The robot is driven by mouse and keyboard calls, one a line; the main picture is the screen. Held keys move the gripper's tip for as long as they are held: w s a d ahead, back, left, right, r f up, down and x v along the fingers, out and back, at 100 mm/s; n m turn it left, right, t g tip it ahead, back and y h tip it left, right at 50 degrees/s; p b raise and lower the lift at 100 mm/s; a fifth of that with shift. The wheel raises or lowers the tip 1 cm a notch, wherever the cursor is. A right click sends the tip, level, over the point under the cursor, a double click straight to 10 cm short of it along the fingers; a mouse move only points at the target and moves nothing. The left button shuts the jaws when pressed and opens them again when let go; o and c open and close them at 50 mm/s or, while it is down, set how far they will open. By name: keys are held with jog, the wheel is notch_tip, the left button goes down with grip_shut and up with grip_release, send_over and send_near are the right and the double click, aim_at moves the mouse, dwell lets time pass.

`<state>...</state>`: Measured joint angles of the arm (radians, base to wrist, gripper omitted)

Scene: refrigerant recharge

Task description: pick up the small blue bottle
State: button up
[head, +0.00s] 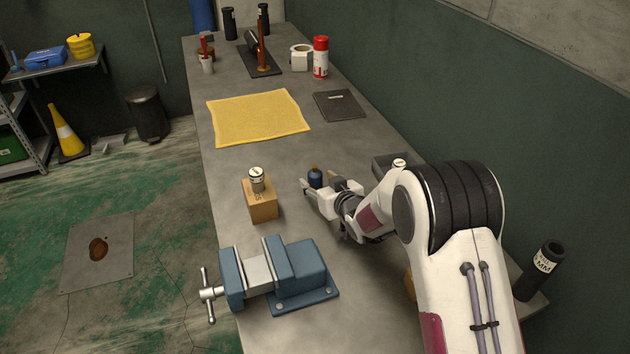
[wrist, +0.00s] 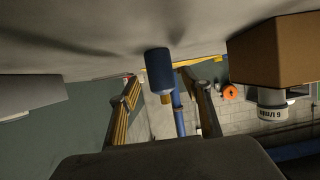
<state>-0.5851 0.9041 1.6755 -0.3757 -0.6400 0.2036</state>
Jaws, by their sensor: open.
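The small blue bottle (head: 315,177) stands on the grey bench just beyond my gripper's tips in the head view. In the wrist view, which looks upside down, the blue bottle (wrist: 158,68) has a gold cap and shows between the two fingers, near their tips. My gripper (head: 318,180) is low over the bench, open, with one finger on each side of the bottle's line. In the wrist view my gripper (wrist: 161,78) has a gap on both sides of the bottle. I cannot tell how deep the bottle sits between the fingers; no contact shows.
A blue vise (head: 285,272) is nearer the front. A yellow cloth (head: 258,116) and dark notebook (head: 339,105) lie beyond. A wall bounds the right.

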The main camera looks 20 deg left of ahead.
aim_at(318, 181)
jog(key=shift+x, duration=1.55)
jog(key=shift+s, duration=0.15)
jog(key=c, duration=1.3)
